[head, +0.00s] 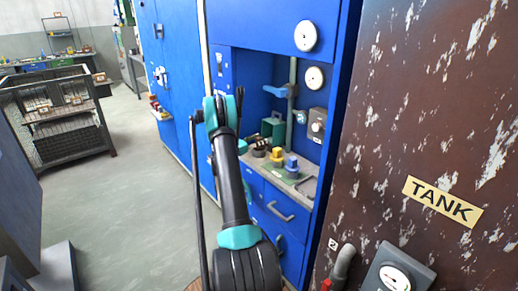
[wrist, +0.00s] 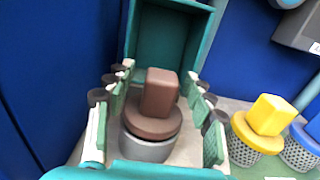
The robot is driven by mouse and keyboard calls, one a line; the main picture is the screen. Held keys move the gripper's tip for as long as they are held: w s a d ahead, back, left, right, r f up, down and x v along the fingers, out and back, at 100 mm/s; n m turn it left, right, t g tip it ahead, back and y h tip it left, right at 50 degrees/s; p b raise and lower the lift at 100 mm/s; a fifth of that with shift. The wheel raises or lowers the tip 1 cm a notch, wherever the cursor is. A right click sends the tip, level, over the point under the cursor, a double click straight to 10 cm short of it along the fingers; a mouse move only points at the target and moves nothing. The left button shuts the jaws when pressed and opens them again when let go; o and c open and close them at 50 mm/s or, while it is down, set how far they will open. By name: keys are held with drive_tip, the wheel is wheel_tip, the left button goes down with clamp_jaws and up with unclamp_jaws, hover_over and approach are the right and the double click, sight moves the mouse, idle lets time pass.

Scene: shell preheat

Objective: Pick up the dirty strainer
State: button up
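The strainer with a brown block handle and brown round cap (wrist: 158,105) stands upright on the counter in the wrist view. Its grey lower body (wrist: 148,150) looks solid, with no mesh visible. I take it for the dirty one. My gripper (wrist: 157,112) is open, with green-padded fingers on both sides of it and visible gaps at each side. In the head view my gripper is small and partly hidden behind my arm. A yellow-handled strainer (wrist: 263,125) with a grey mesh basket stands to the right, also seen in the head view (head: 276,154).
A blue-handled strainer (head: 291,164) stands right of the yellow one on a green mat. An open green box (wrist: 165,45) is just behind the brown strainer. Blue cabinet walls (head: 262,95) enclose the counter nook. A rusty tank (head: 430,110) stands at right; open floor lies left.

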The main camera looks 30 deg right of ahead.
drive_tip(key=c, duration=1.2)
drive_tip(key=shift+r, duration=0.1)
